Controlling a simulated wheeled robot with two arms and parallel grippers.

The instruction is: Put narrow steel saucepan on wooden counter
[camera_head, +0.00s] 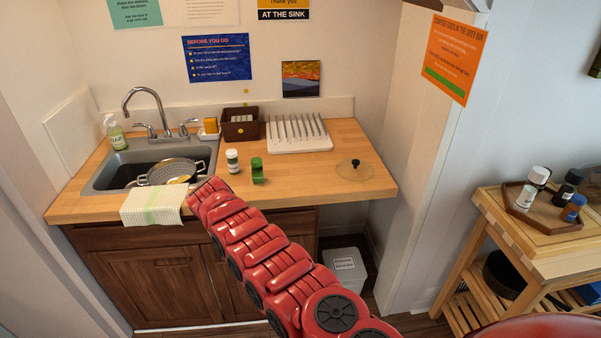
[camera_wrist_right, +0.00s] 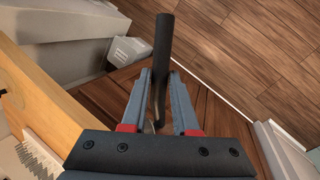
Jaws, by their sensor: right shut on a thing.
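In the right wrist view, my right gripper (camera_wrist_right: 163,90) is shut on a dark round handle (camera_wrist_right: 164,42), which I take to be the saucepan's. The pan body is not visible in either view; a small shiny bit shows between the fingers. In the head view my red right arm reaches from the lower right to the counter's front edge beside the towel, and its fingers are hidden. The wooden counter (camera_head: 310,185) runs along the wall; its light wooden edge also shows at the left of the wrist view (camera_wrist_right: 50,100). My left gripper is out of view.
On the counter stand a white-capped jar (camera_head: 232,161), a green jar (camera_head: 257,171), a white rack (camera_head: 298,134), a brown basket (camera_head: 240,124) and a glass lid (camera_head: 354,171). A colander (camera_head: 170,171) sits in the sink. A wooden cart (camera_head: 525,235) stands right.

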